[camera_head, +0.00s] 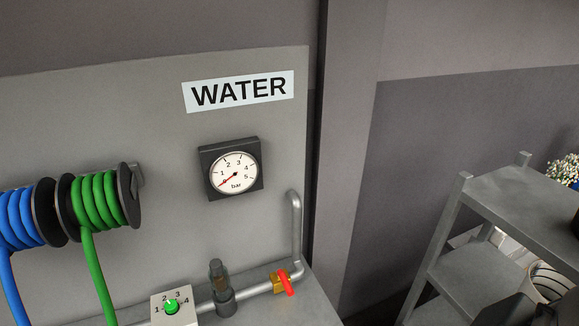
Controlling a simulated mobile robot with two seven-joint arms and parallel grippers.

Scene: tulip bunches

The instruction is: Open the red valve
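The red valve (287,283) shows in the head view low and right of centre. Its red lever sits on a brass body on a grey pipe (296,235), near where the pipe bends upward. The lever slants down to the right, across the line of the lower pipe run. A round pressure gauge (234,172) is on the wall above, with its red needle pointing to the lower left, near the low end. Neither of my grippers shows in this view.
Left of the valve are a dark upright fitting (220,284) and a white box with a green knob (172,306). Green (97,202) and blue (20,218) hose reels hang at left. A WATER sign (239,91) is above. A grey metal shelf (520,205) stands at right.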

